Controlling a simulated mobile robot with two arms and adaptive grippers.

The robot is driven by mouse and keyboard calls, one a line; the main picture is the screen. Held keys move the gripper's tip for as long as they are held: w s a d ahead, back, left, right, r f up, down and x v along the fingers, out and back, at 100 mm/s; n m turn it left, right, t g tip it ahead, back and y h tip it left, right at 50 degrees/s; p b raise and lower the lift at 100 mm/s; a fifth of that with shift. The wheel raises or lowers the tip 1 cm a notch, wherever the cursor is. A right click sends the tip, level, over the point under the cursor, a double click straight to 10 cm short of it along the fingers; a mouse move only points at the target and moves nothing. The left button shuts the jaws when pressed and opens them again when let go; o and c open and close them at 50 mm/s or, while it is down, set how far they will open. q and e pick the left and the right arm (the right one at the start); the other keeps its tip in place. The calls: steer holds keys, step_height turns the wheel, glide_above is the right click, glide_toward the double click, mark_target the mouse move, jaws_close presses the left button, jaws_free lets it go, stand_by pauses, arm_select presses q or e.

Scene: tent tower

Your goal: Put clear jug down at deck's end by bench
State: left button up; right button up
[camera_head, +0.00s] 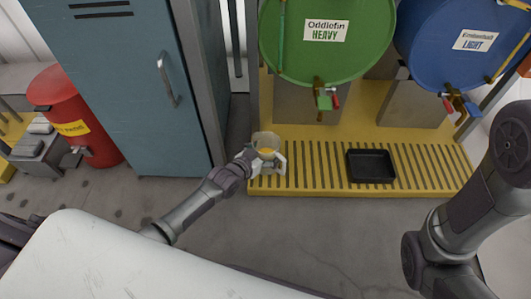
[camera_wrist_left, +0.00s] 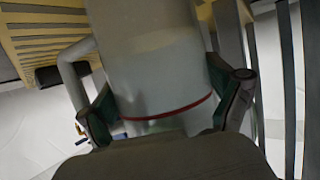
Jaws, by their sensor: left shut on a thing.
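The clear jug (camera_head: 265,139) is at the left end of the yellow slatted deck (camera_head: 310,185) in the head view. A yellowish patch shows in it; I cannot tell whether that is liquid. My left gripper (camera_head: 270,162) is shut on the jug. In the left wrist view the jug (camera_wrist_left: 155,60) fills the middle, with a red line around it and a handle at its left. The left gripper's fingers (camera_wrist_left: 168,112) press on both sides. I cannot tell whether the jug touches the deck. My right gripper is out of view; only its arm shows at the right.
A green drum (camera_head: 300,55) and a blue drum (camera_head: 445,50), both with taps, stand behind the deck. A black tray (camera_head: 371,167) sits on the deck's right half. A blue cabinet (camera_head: 130,90) and red bin (camera_head: 85,120) stand left. Slats between jug and tray are clear.

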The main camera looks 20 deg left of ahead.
arm_select(q)
steer(key=shift+f, duration=0.1)
steer(key=o, duration=1.1)
